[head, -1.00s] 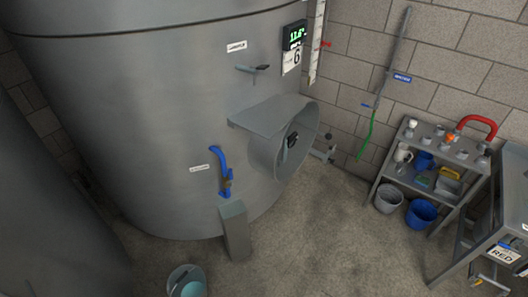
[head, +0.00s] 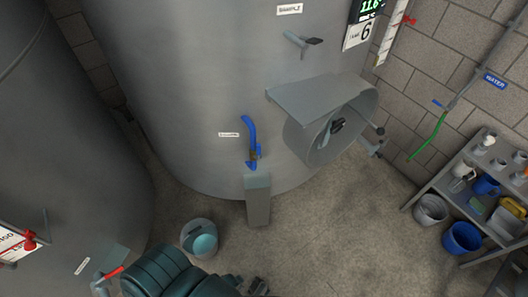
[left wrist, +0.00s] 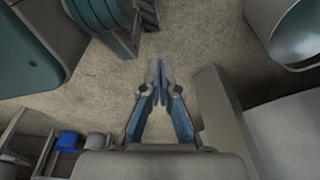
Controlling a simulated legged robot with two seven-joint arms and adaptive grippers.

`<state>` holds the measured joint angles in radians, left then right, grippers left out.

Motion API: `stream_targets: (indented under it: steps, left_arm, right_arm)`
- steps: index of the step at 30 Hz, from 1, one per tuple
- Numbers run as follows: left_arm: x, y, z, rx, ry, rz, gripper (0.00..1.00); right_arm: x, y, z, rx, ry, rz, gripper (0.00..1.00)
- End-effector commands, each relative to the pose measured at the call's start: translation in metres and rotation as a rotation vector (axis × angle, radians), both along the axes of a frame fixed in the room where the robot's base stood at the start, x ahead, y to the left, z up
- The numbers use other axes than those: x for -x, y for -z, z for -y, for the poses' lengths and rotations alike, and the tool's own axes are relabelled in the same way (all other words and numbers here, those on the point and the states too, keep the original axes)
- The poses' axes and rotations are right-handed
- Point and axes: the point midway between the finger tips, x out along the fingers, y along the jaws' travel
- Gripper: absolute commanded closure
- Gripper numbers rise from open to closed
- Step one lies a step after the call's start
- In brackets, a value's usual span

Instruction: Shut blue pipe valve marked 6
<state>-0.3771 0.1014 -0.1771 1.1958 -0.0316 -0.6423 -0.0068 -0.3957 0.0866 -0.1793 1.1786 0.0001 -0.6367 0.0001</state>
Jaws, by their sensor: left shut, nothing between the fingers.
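The blue valve (head: 250,140) is on the lower front of the big grey tank (head: 190,90). Its curved blue handle points upward, and a small white label (head: 229,134) too small to read sits to its left. A grey post-like box (head: 258,200) stands just below the valve. My left gripper (left wrist: 157,75) is shut and empty in the left wrist view, above bare floor and apart from the valve. My right gripper is not in view.
A bucket with pale blue contents (head: 199,240) stands on the floor left of the box. A round grey hatch under a shelf-like cover (head: 318,98) juts from the tank right of the valve. A shelf rack (head: 440,185) with buckets stands at right. Floor between is clear.

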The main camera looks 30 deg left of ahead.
Motion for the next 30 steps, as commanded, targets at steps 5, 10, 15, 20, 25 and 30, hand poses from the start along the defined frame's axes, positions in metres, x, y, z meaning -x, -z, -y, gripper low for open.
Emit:
stream_targets:
  steps: [5,10,15,20,25,30]
  left_arm:
    - [-0.122,-0.043,-0.008,-0.196,0.239,0.182,1.00]
    - [-0.273,-0.161,-0.029,-0.602,0.475,0.435,1.00]
    - [-0.357,-0.306,-0.043,-1.013,0.517,0.635,1.00]
    - [-0.377,-0.401,-0.049,-1.260,0.466,0.732,1.00]
    - [-0.379,-0.436,-0.048,-1.349,0.435,0.759,1.00]
    - [-0.379,-0.437,-0.047,-1.350,0.435,0.760,1.00]
  right_arm:
    - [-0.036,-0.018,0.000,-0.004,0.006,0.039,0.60]
    - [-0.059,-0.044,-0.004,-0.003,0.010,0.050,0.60]
    - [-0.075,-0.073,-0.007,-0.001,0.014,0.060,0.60]
    - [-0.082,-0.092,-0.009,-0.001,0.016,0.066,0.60]
    - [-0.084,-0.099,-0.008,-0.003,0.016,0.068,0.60]
    - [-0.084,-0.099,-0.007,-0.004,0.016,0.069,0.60]
